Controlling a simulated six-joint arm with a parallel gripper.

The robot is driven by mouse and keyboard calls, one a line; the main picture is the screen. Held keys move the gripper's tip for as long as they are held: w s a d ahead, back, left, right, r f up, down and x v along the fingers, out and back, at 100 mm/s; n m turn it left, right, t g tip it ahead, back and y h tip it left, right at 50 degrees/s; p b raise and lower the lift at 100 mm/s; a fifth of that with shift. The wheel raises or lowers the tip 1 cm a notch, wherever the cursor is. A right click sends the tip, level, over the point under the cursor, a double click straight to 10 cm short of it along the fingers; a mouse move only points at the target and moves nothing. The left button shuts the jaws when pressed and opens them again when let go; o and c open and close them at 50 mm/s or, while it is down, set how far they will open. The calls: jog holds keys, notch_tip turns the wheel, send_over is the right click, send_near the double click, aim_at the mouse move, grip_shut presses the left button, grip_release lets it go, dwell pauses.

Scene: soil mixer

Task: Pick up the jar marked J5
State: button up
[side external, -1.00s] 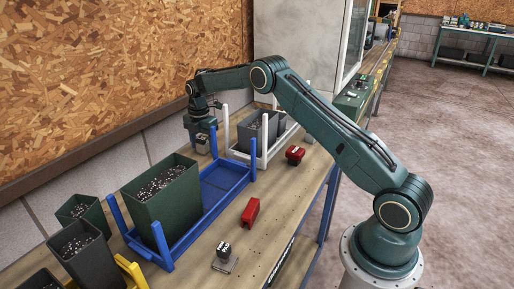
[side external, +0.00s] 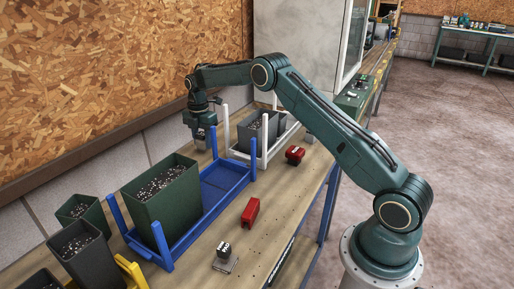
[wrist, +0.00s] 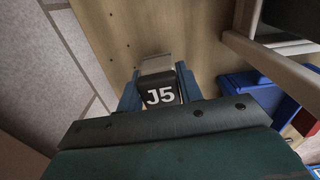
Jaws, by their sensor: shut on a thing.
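The jar marked J5 (wrist: 160,94) shows in the wrist view as a small dark block with white lettering. It sits between the two blue-grey fingers of my gripper (wrist: 159,88), which is shut on it. In the side view my gripper (side external: 201,138) is at the far left of the bench, close to the wall and beside the blue rack. The jar is small and mostly hidden by the fingers there.
A blue rack (side external: 212,208) holds a tall green pot (side external: 160,225) of soil. A white rack (side external: 240,155) with grey pots (side external: 250,140) stands right of my gripper.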

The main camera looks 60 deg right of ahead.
aim_at(202, 134)
notch_tip(202, 134, up, 18)
dwell(0.6)
jog(key=shift+r, duration=0.15)
dwell(0.6)
